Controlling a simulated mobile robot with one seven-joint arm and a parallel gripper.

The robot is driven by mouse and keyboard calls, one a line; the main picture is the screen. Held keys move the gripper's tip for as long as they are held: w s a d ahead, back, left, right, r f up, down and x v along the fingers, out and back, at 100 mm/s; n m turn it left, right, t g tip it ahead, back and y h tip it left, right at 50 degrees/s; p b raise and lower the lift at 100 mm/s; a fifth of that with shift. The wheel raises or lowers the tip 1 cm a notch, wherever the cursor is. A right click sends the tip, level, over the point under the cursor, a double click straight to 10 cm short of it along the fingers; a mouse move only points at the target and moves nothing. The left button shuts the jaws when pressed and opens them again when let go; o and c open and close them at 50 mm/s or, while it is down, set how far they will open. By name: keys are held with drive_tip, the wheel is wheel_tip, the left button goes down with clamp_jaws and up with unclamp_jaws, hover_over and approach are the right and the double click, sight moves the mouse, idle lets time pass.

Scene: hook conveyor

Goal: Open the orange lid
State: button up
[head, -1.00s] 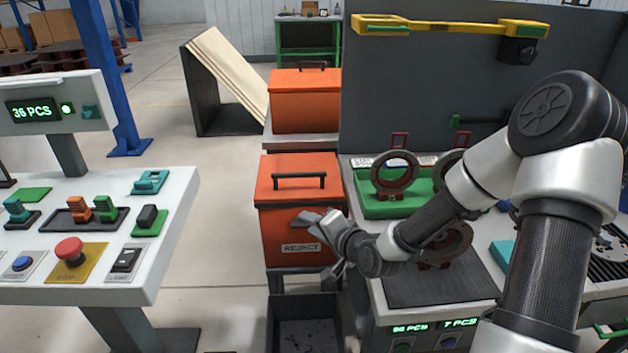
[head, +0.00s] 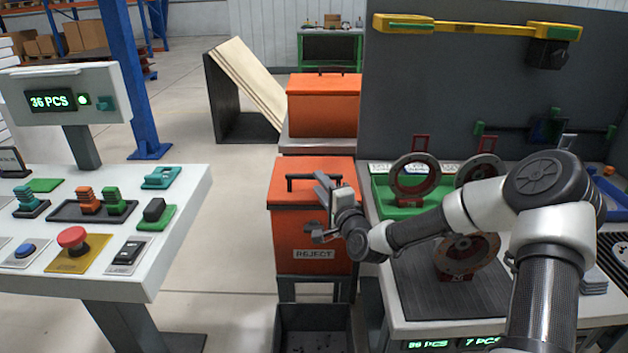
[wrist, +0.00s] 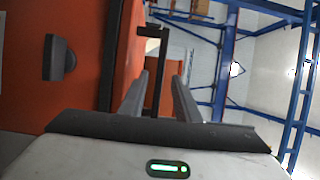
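The near orange bin (head: 290,233) carries a REJECT label, and its orange lid (head: 335,171) is shut. A black bar handle (head: 300,178) stands on top of the lid. My gripper (head: 319,207) is at the bin's front right, with its upper finger overlapping the handle's right part in the head view. In the wrist view my gripper (wrist: 162,76) has its fingers apart. The handle (wrist: 155,90) shows between them, with no clear contact. The bin front (wrist: 25,60), with a dark knob (wrist: 60,60), fills the left; the lid (wrist: 130,40) is beside it.
A second orange bin (head: 322,112) with a handled lid stands behind. A control panel (head: 188,215) is at left, and a workbench (head: 372,182) with ring parts at right. A dark open box (head: 312,318) lies below the bin. Floor is clear left of the bin.

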drive_tip(key=x, duration=0.5)
clamp_jaws()
